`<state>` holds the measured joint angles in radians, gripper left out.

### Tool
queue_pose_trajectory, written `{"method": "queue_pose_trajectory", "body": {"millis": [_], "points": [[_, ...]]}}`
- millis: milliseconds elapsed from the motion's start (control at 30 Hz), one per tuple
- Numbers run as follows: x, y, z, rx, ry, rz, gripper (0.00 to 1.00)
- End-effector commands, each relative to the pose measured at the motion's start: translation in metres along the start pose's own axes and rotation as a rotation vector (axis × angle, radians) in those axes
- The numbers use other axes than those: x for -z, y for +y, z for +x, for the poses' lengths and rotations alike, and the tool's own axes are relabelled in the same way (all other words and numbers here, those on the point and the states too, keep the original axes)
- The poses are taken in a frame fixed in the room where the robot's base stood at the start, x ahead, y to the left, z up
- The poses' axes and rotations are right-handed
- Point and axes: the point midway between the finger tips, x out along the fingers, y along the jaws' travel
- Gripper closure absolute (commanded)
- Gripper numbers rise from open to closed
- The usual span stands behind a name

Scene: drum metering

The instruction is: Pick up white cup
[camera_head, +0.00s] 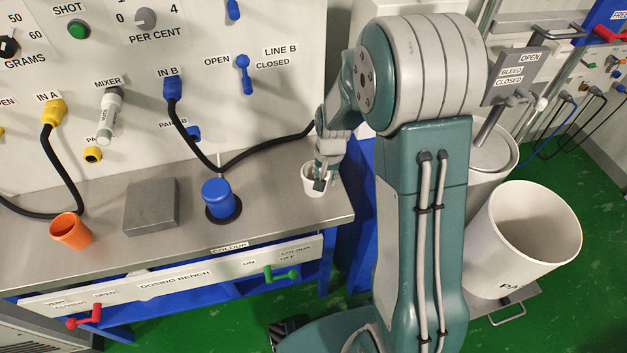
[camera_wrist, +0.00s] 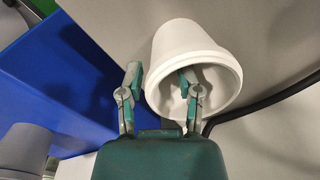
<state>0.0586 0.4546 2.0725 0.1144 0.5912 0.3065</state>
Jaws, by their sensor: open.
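The white cup (camera_head: 313,183) stands at the right end of the steel bench top. In the wrist view the white cup (camera_wrist: 185,42) shows its open mouth towards the camera. My gripper (camera_head: 323,176) is at the cup in the head view and hides part of it. In the wrist view my gripper (camera_wrist: 161,85) is open, with one finger in front of the cup's mouth and the other outside, beside its rim. The cup's wall appears to lie between the two fingers; I cannot tell whether either finger touches it.
The bench top (camera_head: 275,190) also holds a blue cylinder (camera_head: 218,198), a grey block (camera_head: 151,206) and an orange cup (camera_head: 71,231). A black hose (camera_head: 270,150) runs behind the white cup. A large white drum (camera_head: 524,238) stands on the right.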

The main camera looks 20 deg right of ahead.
Motion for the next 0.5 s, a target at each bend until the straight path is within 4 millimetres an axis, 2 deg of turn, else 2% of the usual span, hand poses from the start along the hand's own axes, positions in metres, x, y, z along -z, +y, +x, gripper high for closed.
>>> {"method": "queue_pose_trajectory", "body": {"millis": [100,300,333,367,400,433,500], "points": [[0.0000,0.0009,0.0077,0.000,-0.001,0.000,0.55],[0.0001,0.0007,0.0078,0.001,0.001,0.000,0.55],[0.0000,0.0004,0.0078,0.000,0.001,0.000,0.64],[-0.0001,0.0003,0.0078,0.000,0.001,0.000,0.77],[-0.0001,0.0002,0.0077,0.000,0.001,0.000,0.95],[-0.0001,0.0002,0.0077,0.000,0.001,0.000,1.00],[-0.0002,0.0002,0.0077,0.000,0.001,0.000,1.00]]}}
